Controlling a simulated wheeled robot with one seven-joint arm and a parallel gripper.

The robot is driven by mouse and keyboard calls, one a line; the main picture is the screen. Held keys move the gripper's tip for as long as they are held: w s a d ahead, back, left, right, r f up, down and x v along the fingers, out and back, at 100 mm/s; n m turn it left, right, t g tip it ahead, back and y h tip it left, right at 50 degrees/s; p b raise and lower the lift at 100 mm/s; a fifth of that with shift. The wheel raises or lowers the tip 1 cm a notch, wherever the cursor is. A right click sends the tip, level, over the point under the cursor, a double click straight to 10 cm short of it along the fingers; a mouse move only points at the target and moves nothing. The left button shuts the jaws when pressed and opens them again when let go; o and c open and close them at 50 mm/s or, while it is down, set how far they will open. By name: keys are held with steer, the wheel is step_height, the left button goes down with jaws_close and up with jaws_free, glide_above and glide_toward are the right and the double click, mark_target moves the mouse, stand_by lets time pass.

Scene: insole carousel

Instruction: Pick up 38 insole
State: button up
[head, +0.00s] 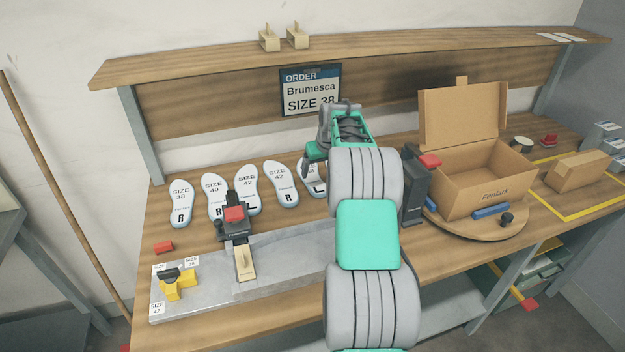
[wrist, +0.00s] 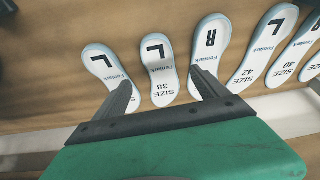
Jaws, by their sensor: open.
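A white insole marked L and SIZE 38 (wrist: 160,72) lies flat on the wooden bench. In the head view this insole (head: 317,186) is mostly hidden behind my arm. A second insole, marked SIZE 38 and R (head: 180,203), lies at the far left of the row. My gripper (wrist: 162,82) is open, its two dark fingers pointing at the L insole, one to each side of it in the wrist picture. It holds nothing. Its height above the bench is unclear. In the head view my gripper (head: 314,156) is partly hidden behind the wrist.
Neighbouring insoles lie close on both sides: an R insole (wrist: 210,50) and another L insole (wrist: 108,72). An order sign (head: 310,90) reads Brumesca SIZE 38. An open Fenlark box (head: 485,180) stands right on a round turntable (head: 470,228). A grey fixture (head: 285,262) is in front.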

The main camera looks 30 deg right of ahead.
mark_target(317, 186)
steer(key=x, duration=0.2)
steer(key=p+x, duration=0.1)
steer(key=x, duration=0.2)
steer(key=s+p+x, duration=0.1)
steer(key=x, duration=0.1)
steer(key=shift+w+f, duration=0.15)
steer(key=shift+f, duration=0.3)
steer(key=c, duration=1.4)
